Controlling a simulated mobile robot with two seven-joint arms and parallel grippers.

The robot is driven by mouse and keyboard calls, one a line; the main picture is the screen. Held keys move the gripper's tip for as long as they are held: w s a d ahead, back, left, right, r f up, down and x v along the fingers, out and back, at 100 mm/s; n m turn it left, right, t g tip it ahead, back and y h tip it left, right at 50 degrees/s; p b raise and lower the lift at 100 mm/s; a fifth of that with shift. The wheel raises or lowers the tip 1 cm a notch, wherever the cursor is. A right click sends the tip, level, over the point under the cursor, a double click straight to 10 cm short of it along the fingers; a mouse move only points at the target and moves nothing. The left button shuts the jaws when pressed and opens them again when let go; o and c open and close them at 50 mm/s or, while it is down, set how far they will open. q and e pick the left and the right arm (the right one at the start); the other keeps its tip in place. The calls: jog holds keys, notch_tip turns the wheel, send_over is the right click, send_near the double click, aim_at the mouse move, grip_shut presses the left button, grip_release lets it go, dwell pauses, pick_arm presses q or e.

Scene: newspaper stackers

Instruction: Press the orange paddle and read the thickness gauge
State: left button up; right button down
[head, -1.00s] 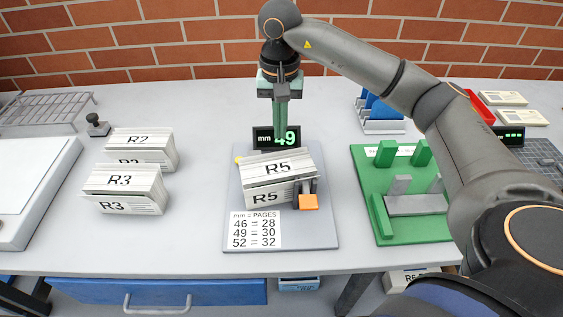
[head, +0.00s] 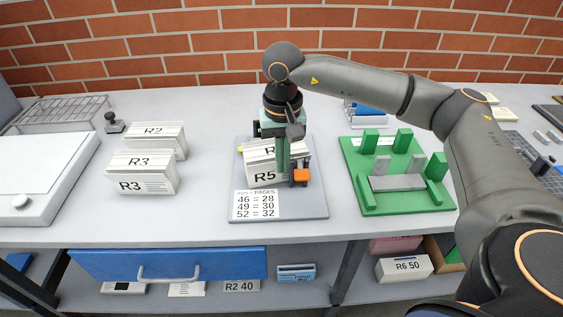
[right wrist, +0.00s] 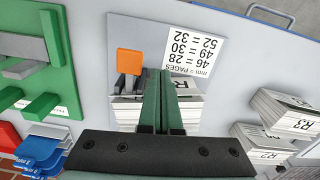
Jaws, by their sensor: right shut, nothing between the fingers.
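The orange paddle (head: 300,175) sits at the front right of the thickness gauge, whose grey base (head: 315,205) stands mid-table. It also shows in the right wrist view (right wrist: 129,62). The R5 bundle (head: 262,176) stands in the gauge, partly covered by my right gripper (head: 282,178). That gripper points down, shut and empty, just left of the paddle in the head view; I cannot tell whether they touch. The gauge display is hidden behind my gripper and the bundle. A card (head: 257,204) on the base reads 46 = 28, 49 = 30, 52 = 32. My left gripper is not in view.
Bundles R2 (head: 170,135) and R3 (head: 142,172) stand to the left, near a white scale-like device (head: 40,180). A green fixture (head: 430,200) with upright posts is to the right. The table is clear between the bundles and the gauge.

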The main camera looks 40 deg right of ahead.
notch_tip(320, 180, down, 8)
jog(key=shift+r+p, duration=0.25)
jog(key=shift+p, duration=0.1)
jog(key=shift+w+d+f+p, duration=0.1)
jog(key=shift+w+d+p, duration=0.3)
jog(key=shift+w, duration=0.55)
jog(key=shift+w+d, duration=0.45)
jog(key=shift+w, duration=0.4)
